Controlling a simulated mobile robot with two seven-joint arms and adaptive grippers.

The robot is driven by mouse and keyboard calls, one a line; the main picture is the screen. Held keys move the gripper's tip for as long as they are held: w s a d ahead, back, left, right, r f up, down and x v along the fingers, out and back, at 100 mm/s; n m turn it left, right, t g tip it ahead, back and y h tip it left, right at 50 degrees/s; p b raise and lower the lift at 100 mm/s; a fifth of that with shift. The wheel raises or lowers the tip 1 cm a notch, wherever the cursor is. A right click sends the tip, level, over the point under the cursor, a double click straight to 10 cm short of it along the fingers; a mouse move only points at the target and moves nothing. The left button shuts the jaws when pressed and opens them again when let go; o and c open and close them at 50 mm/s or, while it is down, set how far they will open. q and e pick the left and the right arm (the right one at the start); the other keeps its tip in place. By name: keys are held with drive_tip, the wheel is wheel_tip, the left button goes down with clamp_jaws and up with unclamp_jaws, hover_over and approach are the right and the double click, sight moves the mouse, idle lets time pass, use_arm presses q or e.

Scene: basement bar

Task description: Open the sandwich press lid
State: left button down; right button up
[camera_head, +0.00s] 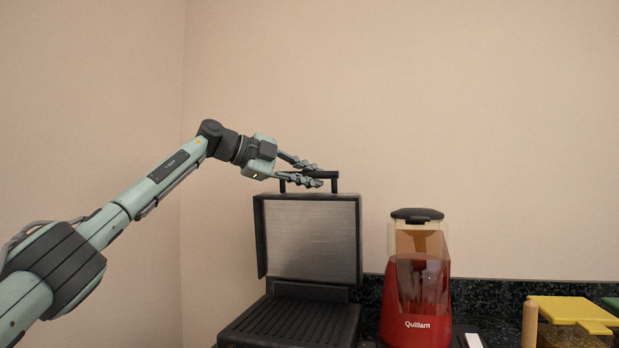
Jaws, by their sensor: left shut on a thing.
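The sandwich press (290,325) stands on the counter at the lower middle, with its ribbed dark lower plate showing. Its lid (310,240) is raised and stands about upright, its grey inner plate facing me. The dark bar handle (328,175) is at the top edge of the lid. My left gripper (318,176) reaches in from the left and is shut on the handle, with its fingers around the bar's left and middle part. My right gripper is not in view.
A red machine (418,295) with a clear top and the word Quillam stands just right of the press. Containers with a yellow lid (570,309) are at the far right. A dark speckled backsplash (500,293) runs behind them. The wall above is bare.

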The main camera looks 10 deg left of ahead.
use_arm(q)
drive_tip(key=shift+r, duration=0.15)
drive_tip(key=c, duration=1.5)
unclamp_jaws()
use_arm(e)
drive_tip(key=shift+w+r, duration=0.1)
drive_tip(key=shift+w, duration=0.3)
use_arm(q)
drive_tip(key=shift+s+a, duration=0.1)
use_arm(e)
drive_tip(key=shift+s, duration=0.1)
use_arm(q)
drive_tip(key=shift+s+a, duration=0.2)
drive_tip(key=shift+a, duration=0.05)
drive_tip(key=v, duration=1.1)
drive_tip(key=shift+s+r, duration=0.1)
drive_tip(key=shift+r, duration=0.05)
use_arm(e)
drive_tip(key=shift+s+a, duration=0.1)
